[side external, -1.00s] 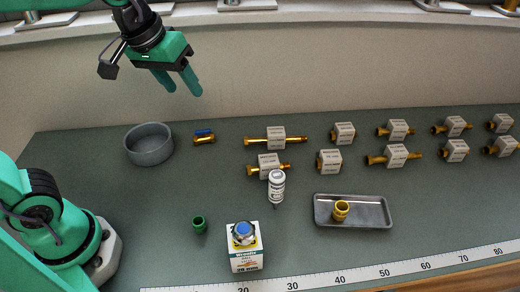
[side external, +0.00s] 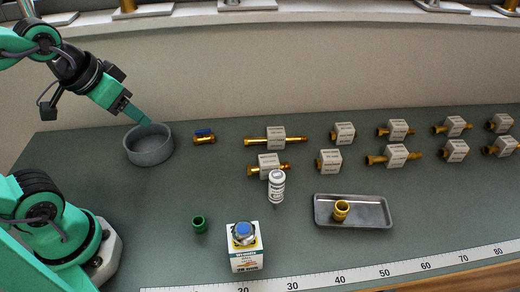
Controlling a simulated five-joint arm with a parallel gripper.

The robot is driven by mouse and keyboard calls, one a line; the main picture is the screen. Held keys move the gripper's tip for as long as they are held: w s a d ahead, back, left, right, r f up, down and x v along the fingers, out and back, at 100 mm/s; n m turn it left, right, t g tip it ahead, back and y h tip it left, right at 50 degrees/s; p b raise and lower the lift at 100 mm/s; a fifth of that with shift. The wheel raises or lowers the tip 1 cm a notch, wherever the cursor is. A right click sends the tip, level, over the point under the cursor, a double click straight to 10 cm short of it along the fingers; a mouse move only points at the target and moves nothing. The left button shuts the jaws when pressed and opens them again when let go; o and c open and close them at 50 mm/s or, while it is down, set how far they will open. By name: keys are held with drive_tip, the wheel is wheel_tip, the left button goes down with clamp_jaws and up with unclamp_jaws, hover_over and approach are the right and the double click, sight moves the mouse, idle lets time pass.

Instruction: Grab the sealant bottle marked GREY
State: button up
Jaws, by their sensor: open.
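The bottle is well to the right of my gripper and nearer the front.
The grey round bowl (side external: 149,147) looks empty. Brass fittings with white tags (side external: 268,166) stand close behind the bottle. A metal tray (side external: 375,213) holds a brass fitting. A boxed blue-topped item (side external: 245,248) and a green fitting (side external: 199,224) are in front.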

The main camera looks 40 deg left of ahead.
drive_tip(key=shift+o, duration=0.8)
drive_tip(key=shift+w, duration=0.1)
drive_tip(key=n+g, duration=0.4)
drive_tip(key=g, duration=0.1)
approach(276, 175)
drive_tip(key=f, duration=0.6)
drive_tip(key=shift+w+a+f, duration=0.2)
drive_tip(key=shift+w+a, duration=0.05)
drive_tip(key=shift+a, duration=0.05)
drive_tip(key=shift+d+f+g, duration=0.3)
drive_tip(key=shift+d, duration=0.05)
drive_tip(key=shift+f, duration=1.3)
